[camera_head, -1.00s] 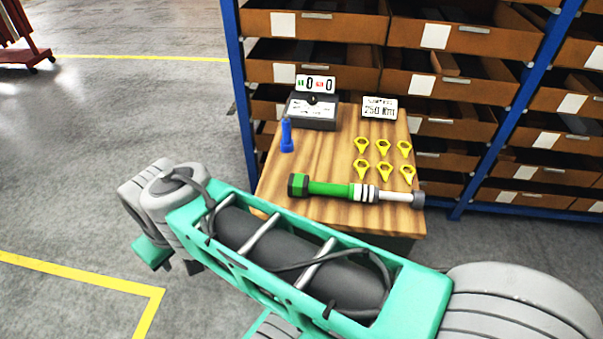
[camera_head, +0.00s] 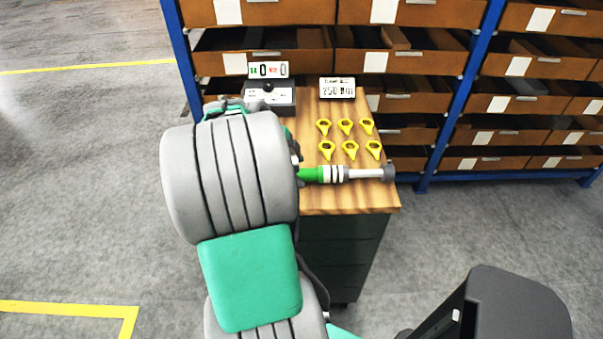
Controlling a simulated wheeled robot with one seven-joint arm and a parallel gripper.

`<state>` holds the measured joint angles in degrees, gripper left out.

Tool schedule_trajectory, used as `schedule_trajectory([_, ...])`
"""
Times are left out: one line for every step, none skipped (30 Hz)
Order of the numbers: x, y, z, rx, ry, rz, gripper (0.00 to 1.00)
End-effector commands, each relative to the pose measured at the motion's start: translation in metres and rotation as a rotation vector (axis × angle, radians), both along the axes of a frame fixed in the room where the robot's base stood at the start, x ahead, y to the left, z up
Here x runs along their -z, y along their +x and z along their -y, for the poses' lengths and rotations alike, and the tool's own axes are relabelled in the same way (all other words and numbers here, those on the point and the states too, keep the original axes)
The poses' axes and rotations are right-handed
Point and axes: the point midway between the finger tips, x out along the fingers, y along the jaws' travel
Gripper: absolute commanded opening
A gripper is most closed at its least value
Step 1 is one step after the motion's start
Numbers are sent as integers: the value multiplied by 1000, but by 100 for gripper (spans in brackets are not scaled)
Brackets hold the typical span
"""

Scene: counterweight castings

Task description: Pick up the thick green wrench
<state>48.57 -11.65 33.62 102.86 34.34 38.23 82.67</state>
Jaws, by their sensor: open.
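The thick green wrench (camera_head: 313,174) lies across the wooden table top. Part of its green section, its white and black bands, its silver shaft and its dark right end show. Its left end is hidden behind my arm. Only small dark and teal parts of my gripper (camera_head: 293,148) show past the arm's edge, close to the hidden end of the wrench. The fingertips are mostly covered, and I cannot see whether they touch the wrench. The wrench lies on the table.
Several yellow tags (camera_head: 346,127) lie behind the wrench. A dark box with a counter display (camera_head: 268,70) and a "250 Nm" sign (camera_head: 337,88) stand at the table's back. The wooden table (camera_head: 350,200) stands before a blue-framed shelf with brown bins (camera_head: 428,64).

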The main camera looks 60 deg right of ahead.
Motion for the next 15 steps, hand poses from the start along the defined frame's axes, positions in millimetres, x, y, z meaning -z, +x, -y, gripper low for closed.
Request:
schedule_trajectory([7, -3, 4, 2, 3, -3, 58])
schedule_trajectory([11, -4, 6, 2, 3, -3, 58])
schedule_trajectory([15, -4, 8, 0, 1, -2, 58])
schedule_trajectory([17, -5, 9, -1, 0, 0, 58])
schedule_trajectory([19, -5, 9, -2, 1, 0, 58])
schedule_trajectory([20, -5, 10, -2, 0, 0, 58])
schedule_trajectory([20, -5, 10, -2, 0, 0, 58])
schedule_trajectory([20, -5, 10, -3, -1, 1, 58])
schedule_trajectory([20, -4, 10, -4, -1, 0, 58])
schedule_trajectory([20, -4, 10, -4, -1, 0, 58])
schedule_trajectory([20, -4, 10, -4, -1, 0, 58])
schedule_trajectory([20, -4, 9, -4, -1, 0, 58])
schedule_trajectory([20, -4, 10, -4, -1, 0, 58])
schedule_trajectory([20, -4, 9, -4, 0, 1, 58])
schedule_trajectory([20, -4, 9, -4, 0, 1, 58])
